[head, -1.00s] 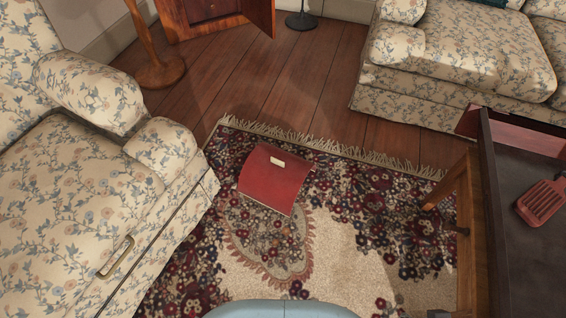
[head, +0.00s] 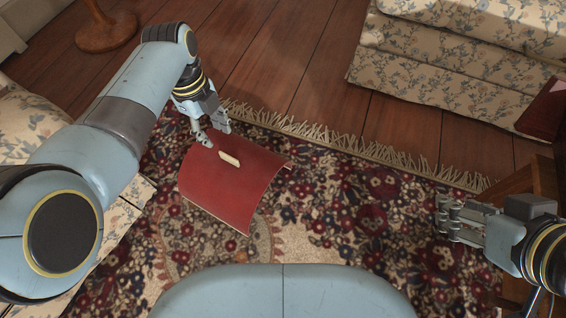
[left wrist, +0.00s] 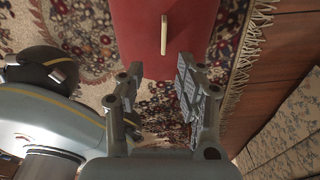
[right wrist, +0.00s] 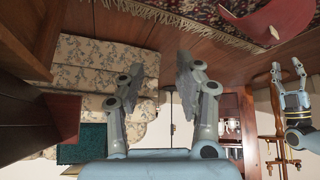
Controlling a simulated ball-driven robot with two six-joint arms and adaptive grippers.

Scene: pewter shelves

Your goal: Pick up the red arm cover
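The red arm cover (head: 232,185) is a curved red panel with a small cream tab (head: 229,159) on top. It lies on the patterned rug. It also shows in the left wrist view (left wrist: 140,30), with the tab ahead of the fingers, and in the right wrist view (right wrist: 282,18). My left gripper (head: 214,137) is at the cover's far edge, close to the tab; its fingers (left wrist: 160,88) are apart with nothing between them. Whether it touches the cover is unclear. My right gripper (head: 443,218) is at the right, away from the cover, with its fingers (right wrist: 158,78) apart and empty.
A floral armchair (head: 30,125) stands at the left and a floral sofa (head: 450,60) at the back right. A wooden table (head: 520,185) is beside my right arm. The fringed rug (head: 340,200) is clear between the cover and my right gripper.

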